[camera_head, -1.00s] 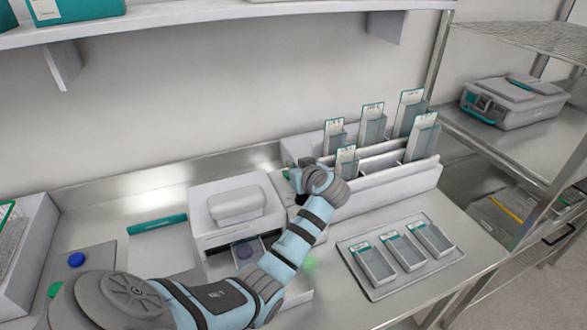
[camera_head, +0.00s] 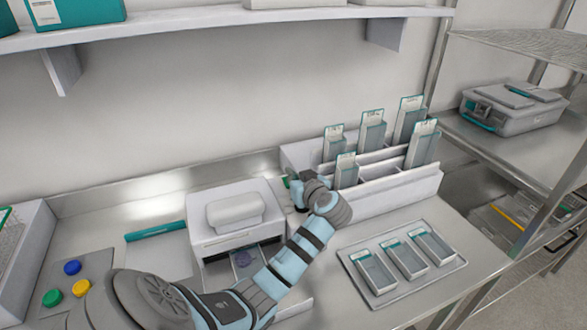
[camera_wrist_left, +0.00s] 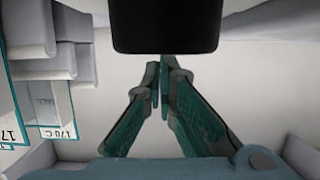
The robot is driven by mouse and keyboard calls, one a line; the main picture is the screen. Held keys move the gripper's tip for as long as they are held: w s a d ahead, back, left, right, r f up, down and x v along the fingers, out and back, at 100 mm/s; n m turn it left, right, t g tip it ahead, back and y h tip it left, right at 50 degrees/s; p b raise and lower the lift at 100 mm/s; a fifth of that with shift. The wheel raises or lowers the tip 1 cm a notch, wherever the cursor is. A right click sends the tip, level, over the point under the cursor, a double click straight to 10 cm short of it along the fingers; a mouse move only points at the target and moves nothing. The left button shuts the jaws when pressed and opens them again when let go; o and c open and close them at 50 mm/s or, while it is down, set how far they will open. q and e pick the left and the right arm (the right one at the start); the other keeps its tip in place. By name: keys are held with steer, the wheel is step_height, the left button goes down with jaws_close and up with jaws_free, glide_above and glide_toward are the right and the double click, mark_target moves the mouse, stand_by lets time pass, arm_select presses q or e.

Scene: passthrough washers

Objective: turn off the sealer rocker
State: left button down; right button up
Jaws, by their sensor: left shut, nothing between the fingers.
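The sealer seems to be the white machine (camera_head: 212,240) with a rounded grey-white top, left of the middle of the counter in the head view. I cannot make out its rocker; my arm covers part of its right side. My left gripper (camera_head: 297,188) is just right of the machine's back right corner, in front of the white rack. Its fingertips are hard to see there. In the left wrist view the teal fingers (camera_wrist_left: 160,82) meet at the tips with nothing between them. My right gripper is in neither view.
A white rack (camera_head: 395,193) with upright teal-labelled pouches stands at the right. A tray (camera_head: 411,292) with three pouches lies in front of it. Blue, yellow and green buttons (camera_head: 72,267) are at the left. A shelf (camera_head: 230,18) overhangs the back.

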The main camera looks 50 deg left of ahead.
arm_select(q)
steer(key=shift+d+r, duration=0.1)
steer(key=shift+r, duration=0.15)
steer(key=v, duration=0.3)
steer(key=p+v, duration=0.1)
steer(key=v, duration=0.3)
steer(key=r+v, duration=0.1)
steer(key=v, duration=0.2)
steer(key=shift+d, duration=0.1)
steer(key=shift+s+d+r, duration=0.15)
steer(key=shift+s+d, duration=0.15)
steer(key=shift+d, duration=0.15)
